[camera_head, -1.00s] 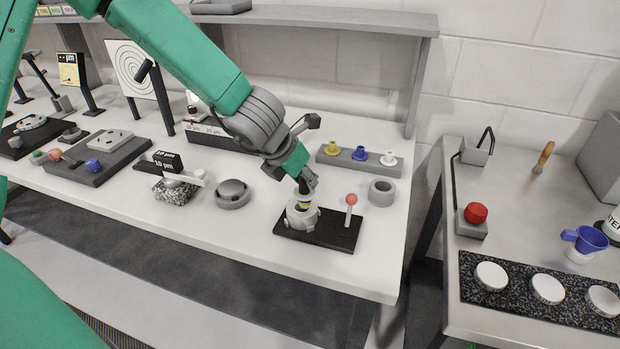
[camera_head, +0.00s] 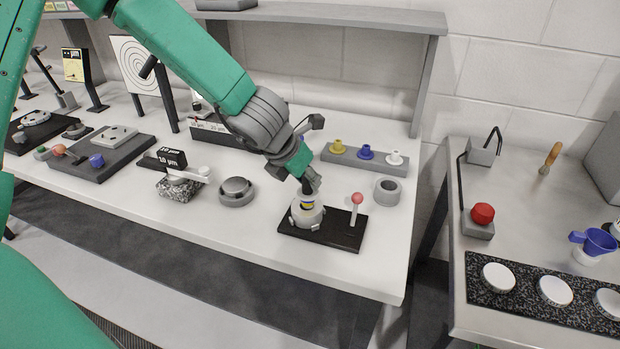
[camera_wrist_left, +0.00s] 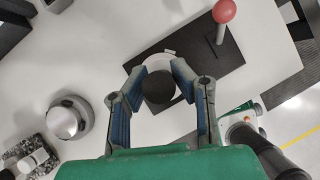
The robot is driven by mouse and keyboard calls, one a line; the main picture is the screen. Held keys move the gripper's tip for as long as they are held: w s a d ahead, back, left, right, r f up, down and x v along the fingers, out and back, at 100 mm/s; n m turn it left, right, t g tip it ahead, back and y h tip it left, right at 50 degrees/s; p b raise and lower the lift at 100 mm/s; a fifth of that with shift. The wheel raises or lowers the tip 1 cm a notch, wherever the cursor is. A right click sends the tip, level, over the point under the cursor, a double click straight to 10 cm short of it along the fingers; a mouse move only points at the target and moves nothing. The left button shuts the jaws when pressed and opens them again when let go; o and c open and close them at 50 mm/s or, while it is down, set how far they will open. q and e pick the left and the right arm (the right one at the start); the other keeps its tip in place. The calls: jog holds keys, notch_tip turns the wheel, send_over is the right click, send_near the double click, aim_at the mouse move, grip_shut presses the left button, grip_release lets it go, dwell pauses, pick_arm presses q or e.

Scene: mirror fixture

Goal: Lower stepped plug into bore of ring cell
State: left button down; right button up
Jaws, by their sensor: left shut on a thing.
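The ring cell (camera_head: 301,217) is a light grey ring on a black base plate (camera_head: 338,236), which also bears a lever with a pink-red ball (camera_head: 357,198). My left gripper (camera_head: 308,187) points down over the cell and is shut on the stepped plug (camera_head: 307,201), which shows a yellow and blue band. In the left wrist view the plug's dark round top (camera_wrist_left: 158,87) sits between the two fingers, with part of the pale ring behind it. The plug is in line with the bore, but how deep it sits is hidden. My right gripper is not in view.
A grey rack (camera_head: 365,160) with yellow, blue and white plugs stands behind. A hollow grey ring (camera_head: 387,192) is right of the base plate, and a round grey part (camera_head: 236,192) is to its left. The table front is clear.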

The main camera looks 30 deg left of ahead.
pick_arm(q)
jog(key=shift+a+f, duration=0.2)
jog(key=shift+f, duration=0.1)
jog(key=shift+d+f+b, duration=0.25)
jog(key=shift+d+b, duration=0.15)
jog(key=shift+b, duration=0.05)
jog(key=c, duration=1.3)
grip_release()
jog(key=shift+a, duration=0.1)
jog(key=shift+s+a+r, duration=0.2)
jog(key=shift+r, duration=0.25)
jog(key=v, duration=1)
jog(key=shift+s+r, duration=0.3)
